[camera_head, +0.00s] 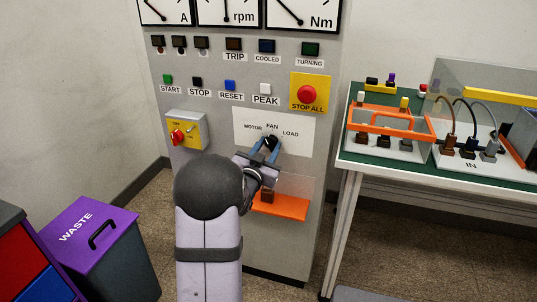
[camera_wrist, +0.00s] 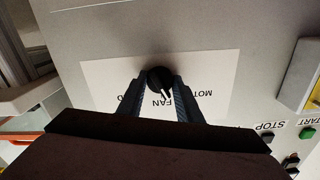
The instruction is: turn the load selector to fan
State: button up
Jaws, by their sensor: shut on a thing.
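The load selector is a round black knob (camera_head: 271,141) on a white plate (camera_head: 297,150) marked MOTOR, FAN and LOAD, on the grey panel. My gripper (camera_head: 266,147) reaches it from below and is shut on it. In the wrist view, which shows the panel upside down, the knob (camera_wrist: 158,77) sits between the two blue-grey fingers (camera_wrist: 160,82). Its white pointer mark points at the FAN label, leaning slightly toward the MOTOR side. The fingers partly cover the LOAD and MOTOR labels there.
A red-and-yellow rotary switch (camera_head: 180,136) is left of the plate. The red STOP ALL button (camera_head: 307,94) is above right. An orange shelf (camera_head: 280,206) juts out below. A bench (camera_head: 345,158) stands at the right, a waste bin (camera_head: 115,255) at the left.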

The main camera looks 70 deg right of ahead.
jog(key=m+b, duration=0.4)
jog(key=shift+m, duration=0.4)
dwell(0.4)
jog(key=o, duration=1)
jog(key=shift+o, duration=0.2)
jog(key=shift+a, duration=0.1)
jog(key=a, duration=0.7)
